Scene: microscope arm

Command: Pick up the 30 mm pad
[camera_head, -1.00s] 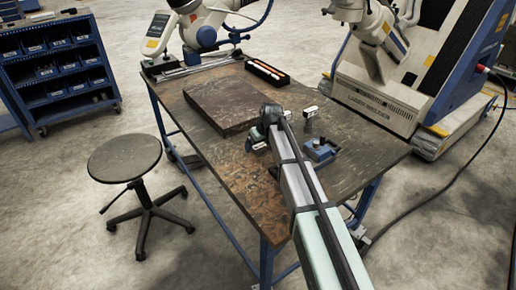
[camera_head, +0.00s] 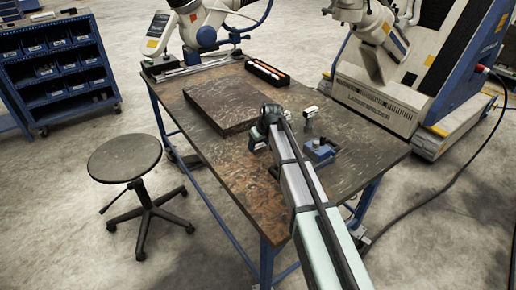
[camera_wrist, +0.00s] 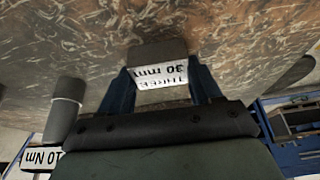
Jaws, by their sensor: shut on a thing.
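The 30 mm pad (camera_wrist: 158,57) is a dark block with a white label reading "30 mm" upside down in the wrist view. My gripper (camera_wrist: 160,88) has its two blue fingers on either side of the pad and is shut on it. I cannot tell whether the pad touches the tabletop (camera_wrist: 260,40). In the head view my arm's end (camera_head: 262,128) is over the worn table, and the pad is hidden behind it.
A grey cylinder with a "10 Nm" label (camera_wrist: 42,157) stands at left in the wrist view. A blue fixture (camera_head: 319,151) and a small grey piece (camera_head: 310,118) are right of my gripper. A thick dark slab (camera_head: 222,97) and a tray (camera_head: 267,73) lie farther back.

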